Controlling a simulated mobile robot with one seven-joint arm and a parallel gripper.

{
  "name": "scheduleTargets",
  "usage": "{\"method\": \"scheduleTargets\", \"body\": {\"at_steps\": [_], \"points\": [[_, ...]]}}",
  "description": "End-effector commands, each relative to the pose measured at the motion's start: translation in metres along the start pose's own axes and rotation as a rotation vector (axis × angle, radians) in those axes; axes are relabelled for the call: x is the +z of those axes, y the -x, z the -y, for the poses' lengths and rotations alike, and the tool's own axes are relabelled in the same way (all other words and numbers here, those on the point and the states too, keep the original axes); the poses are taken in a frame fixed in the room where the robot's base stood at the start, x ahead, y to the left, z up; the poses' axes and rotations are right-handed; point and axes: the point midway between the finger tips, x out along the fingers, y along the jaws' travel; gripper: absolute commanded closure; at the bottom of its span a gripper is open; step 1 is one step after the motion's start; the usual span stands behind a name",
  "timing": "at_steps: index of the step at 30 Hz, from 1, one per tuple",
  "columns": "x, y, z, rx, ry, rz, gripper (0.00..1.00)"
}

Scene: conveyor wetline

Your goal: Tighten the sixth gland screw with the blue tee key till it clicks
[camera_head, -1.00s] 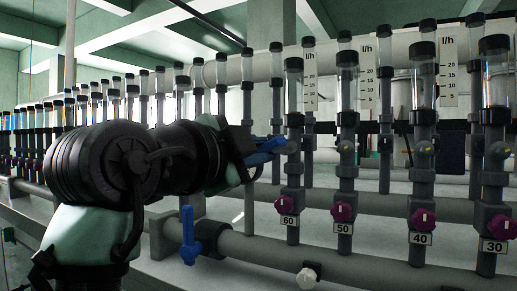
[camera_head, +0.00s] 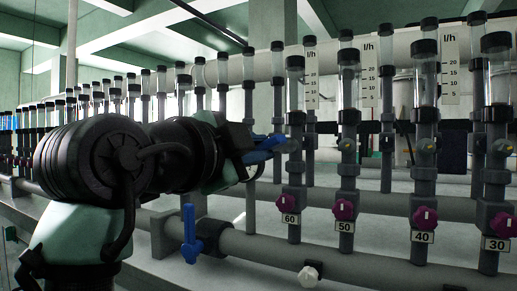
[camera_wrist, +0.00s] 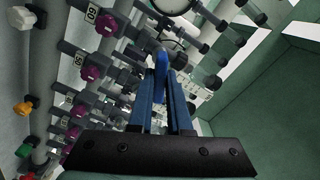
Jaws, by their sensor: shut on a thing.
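My gripper (camera_head: 272,150) is in front of the "60" tube, level with the small round gland fitting (camera_head: 293,145) on it. It also shows in the wrist view (camera_wrist: 163,88), with its two dark blue fingers shut on the brighter blue tee key (camera_wrist: 161,62). The key's far end points at the tube row. I cannot tell if the key's tip sits in the screw, because the fingers hide most of it.
Magenta knobs (camera_head: 344,210) with number tags line the lower part of the tubes. A grey pipe (camera_head: 260,247) runs below, with a blue-handled valve (camera_head: 190,235) and a white knob (camera_head: 308,275). A round gauge (camera_wrist: 170,5) shows in the wrist view.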

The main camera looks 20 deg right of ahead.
Motion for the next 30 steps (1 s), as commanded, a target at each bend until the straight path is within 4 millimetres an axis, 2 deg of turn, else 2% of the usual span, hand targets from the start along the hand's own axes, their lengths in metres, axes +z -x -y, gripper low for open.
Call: {"method": "scheduleTargets", "body": {"at_steps": [30], "points": [[-0.0004,0.0080,0.0005,-0.001,-0.001,-0.001,1.00]]}}
